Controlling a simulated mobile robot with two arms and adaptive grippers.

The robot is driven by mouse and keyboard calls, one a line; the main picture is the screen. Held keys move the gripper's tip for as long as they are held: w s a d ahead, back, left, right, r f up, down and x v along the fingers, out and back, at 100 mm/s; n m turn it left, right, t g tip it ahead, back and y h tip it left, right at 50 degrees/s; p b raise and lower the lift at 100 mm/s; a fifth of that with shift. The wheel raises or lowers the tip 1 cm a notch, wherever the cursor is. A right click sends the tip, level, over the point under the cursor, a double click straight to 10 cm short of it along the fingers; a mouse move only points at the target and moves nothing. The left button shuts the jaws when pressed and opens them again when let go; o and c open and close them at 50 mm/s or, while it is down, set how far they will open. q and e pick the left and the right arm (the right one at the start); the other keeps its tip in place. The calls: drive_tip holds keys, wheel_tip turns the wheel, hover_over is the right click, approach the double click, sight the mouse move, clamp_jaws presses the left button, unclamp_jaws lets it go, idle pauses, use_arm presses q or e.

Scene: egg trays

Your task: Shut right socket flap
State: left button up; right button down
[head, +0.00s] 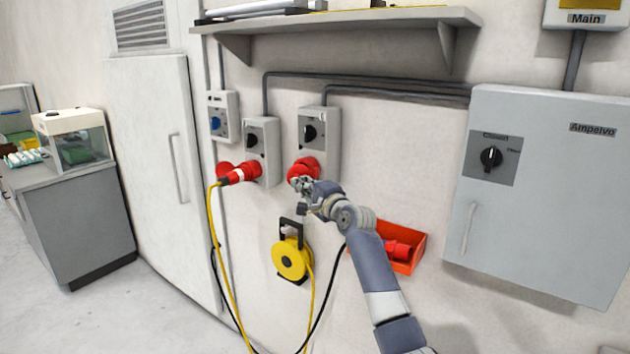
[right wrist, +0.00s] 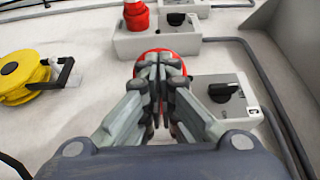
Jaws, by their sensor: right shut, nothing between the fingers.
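The right socket is a grey box (head: 328,142) on the wall with a black rotary switch and a red round socket with its flap (head: 304,167) at the bottom. My right gripper (head: 301,187) is at the lower front of this red part, fingers shut and empty. In the right wrist view the shut fingers (right wrist: 158,66) lie over the red socket (right wrist: 150,54), hiding most of it. I cannot tell whether the fingers touch the flap or how far it stands open. My left gripper is not in view.
A left socket box (head: 262,140) holds a red plug (head: 240,174) with a yellow cable. A yellow cable reel (head: 290,259) hangs below, and an orange bin (head: 419,252) is right of my forearm. A shelf (head: 360,18) juts out above; a grey cabinet (head: 560,190) stands right.

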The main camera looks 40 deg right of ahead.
drive_tip(key=shift+w+a+r+p, duration=0.15)
drive_tip(key=shift+w+a+p, duration=0.1)
drive_tip(key=shift+w+p, duration=0.55)
drive_tip(key=shift+p, duration=0.2)
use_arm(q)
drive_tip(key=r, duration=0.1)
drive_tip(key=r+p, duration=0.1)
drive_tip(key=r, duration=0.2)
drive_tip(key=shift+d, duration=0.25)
use_arm(e)
drive_tip(key=w+m+h, duration=0.1)
drive_tip(key=w+h, duration=0.1)
drive_tip(key=w, duration=0.2)
drive_tip(key=shift+w+a, duration=0.1)
drive_tip(key=shift+w, duration=0.05)
